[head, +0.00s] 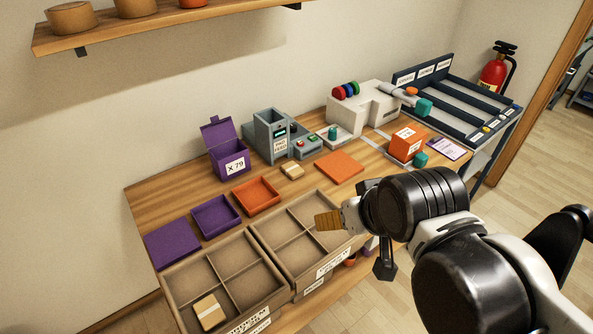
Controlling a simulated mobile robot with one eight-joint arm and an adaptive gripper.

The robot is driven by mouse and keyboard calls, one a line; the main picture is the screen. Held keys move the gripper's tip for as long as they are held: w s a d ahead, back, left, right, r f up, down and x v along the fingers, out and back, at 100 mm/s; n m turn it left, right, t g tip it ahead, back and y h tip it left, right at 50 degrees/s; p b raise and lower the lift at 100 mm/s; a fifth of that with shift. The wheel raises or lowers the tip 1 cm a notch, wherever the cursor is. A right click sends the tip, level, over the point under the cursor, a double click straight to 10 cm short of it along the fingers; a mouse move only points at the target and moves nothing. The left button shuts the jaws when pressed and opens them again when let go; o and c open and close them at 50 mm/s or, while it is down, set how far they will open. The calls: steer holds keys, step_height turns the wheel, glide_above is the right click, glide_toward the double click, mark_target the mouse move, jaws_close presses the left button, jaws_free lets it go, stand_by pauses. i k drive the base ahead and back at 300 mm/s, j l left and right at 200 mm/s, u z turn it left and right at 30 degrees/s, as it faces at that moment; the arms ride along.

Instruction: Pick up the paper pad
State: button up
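A small beige block (292,170), which looks like a paper pad, lies on the wooden table between the orange tray and the flat orange panel. A similar beige block with a pale band (208,312) lies in the front compartment of the left divided crate. I cannot tell from this view which of the two is the paper pad. My gripper (328,221), with yellow-brown fingertips, points left over the right divided crate, apart from both blocks. One finger seems to cover the other, so its opening is hidden. I see nothing held in it.
The left divided crate (259,317) and right divided crate (256,240) stand along the front. Behind are an orange tray (277,207), purple tray (237,222), open purple box (229,162), grey machine (270,138) and white press (372,108). A flat orange panel (339,167) lies mid-table.

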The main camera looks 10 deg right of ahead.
mark_target(291, 169)
steer(key=j+z, duration=0.3)
steer(key=j, duration=0.2)
steer(key=j+z, duration=0.3)
steer(key=j, duration=0.15)
steer(key=k+j+z, duration=0.15)
steer(key=j+z, duration=0.2)
steer(key=k+j+z, duration=0.15)
steer(key=j+z, duration=0.15)
steer(key=j, duration=0.25)
steer(key=k+j+z, duration=0.3)
steer(key=i+j, duration=0.1)
steer(key=j, duration=0.05)
